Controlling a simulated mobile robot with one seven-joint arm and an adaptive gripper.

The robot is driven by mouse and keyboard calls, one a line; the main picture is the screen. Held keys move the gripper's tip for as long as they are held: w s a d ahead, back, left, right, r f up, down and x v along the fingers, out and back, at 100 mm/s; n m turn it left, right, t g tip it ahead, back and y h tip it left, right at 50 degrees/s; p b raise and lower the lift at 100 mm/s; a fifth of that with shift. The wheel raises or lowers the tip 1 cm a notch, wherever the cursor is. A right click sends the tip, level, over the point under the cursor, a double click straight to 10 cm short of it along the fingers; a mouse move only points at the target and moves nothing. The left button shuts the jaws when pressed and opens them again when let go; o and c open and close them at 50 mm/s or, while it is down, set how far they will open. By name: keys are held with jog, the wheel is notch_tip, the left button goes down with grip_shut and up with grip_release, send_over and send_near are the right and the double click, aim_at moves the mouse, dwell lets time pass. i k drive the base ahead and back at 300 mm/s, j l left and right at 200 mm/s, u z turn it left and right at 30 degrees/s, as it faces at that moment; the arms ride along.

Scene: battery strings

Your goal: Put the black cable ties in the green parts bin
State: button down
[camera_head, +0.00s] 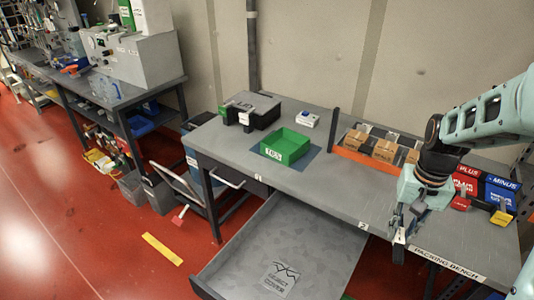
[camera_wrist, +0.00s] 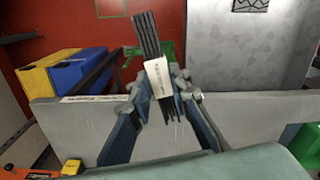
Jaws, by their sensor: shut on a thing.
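The green parts bin (camera_head: 286,146), with a white label on its front that seems to read "TIES", stands on a blue-grey mat on the bench. My gripper (camera_head: 402,222) is over the front edge of the bench, to the right of and nearer than the bin. In the wrist view my gripper (camera_wrist: 165,88) is shut on the black cable ties (camera_wrist: 147,35), a bundle with a white band around it. The bundle is held slightly tilted and clear of the bench. A green shape, likely the bin, shows at the right edge of the wrist view (camera_wrist: 306,146).
An open grey drawer (camera_head: 285,240) juts out below the bench front. A black case (camera_head: 250,110) and a small white box (camera_head: 307,119) stand near the bin. An orange-edged rack of cartons (camera_head: 385,149) and red and blue bins (camera_head: 499,193) are at the right.

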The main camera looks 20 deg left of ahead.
aim_at(285, 146)
jog(key=u, duration=2.1)
jog(key=i+j, duration=0.1)
jog(key=j, duration=0.25)
jog(key=i+j, duration=0.1)
jog(key=j, duration=0.2)
jog(key=i+j, duration=0.4)
jog(key=j, duration=0.2)
jog(key=i+j+u, duration=0.1)
jog(key=i, duration=0.3)
jog(key=i+j+u, duration=0.1)
jog(key=i+j, duration=0.15)
jog(key=i, duration=0.15)
jog(key=i+j+z, duration=0.15)
jog(key=i+z, duration=0.3)
jog(key=i, duration=0.4)
jog(key=i+z, duration=0.2)
jog(key=z, duration=0.3)
jog(key=i+z, duration=0.25)
jog(key=z, duration=0.2)
jog(key=i+z, duration=0.1)
jog(key=z, duration=0.6)
jog(key=i+j+z, duration=0.1)
jog(key=z, duration=0.25)
